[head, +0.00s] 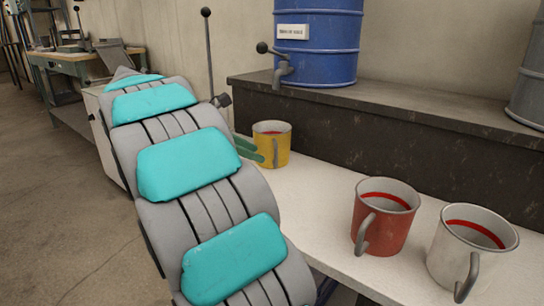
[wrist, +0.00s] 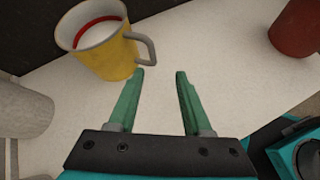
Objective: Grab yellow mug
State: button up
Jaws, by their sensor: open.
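The yellow mug (head: 272,147) stands upright on the white bench top, with a grey handle toward the front and a red line inside. In the wrist view the yellow mug (wrist: 100,50) is at upper left, with its grey handle (wrist: 146,47) pointing right, just beyond the left fingertip. My gripper (wrist: 162,75) is open, with two green fingers apart and nothing between them but bench surface.
A red mug (head: 383,215) and a white mug (head: 468,250) stand at the right of the bench (head: 315,185). A blue barrel (head: 318,45) with a tap sits on a dark raised ledge (head: 400,125) behind. Bench between the yellow and red mugs is clear.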

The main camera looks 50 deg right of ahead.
jog(key=n+g+h+b, duration=0.1)
jog(key=n+h, duration=0.1)
send_near(279, 134)
jog(key=d+f, duration=0.1)
jog(key=d, duration=0.1)
jog(key=shift+s+b+x, duration=0.2)
jog(key=shift+b+x, duration=0.75)
jog(key=shift+x, duration=3.1)
jog(key=shift+r, duration=0.1)
jog(key=shift+c, duration=0.3)
grip_shut()
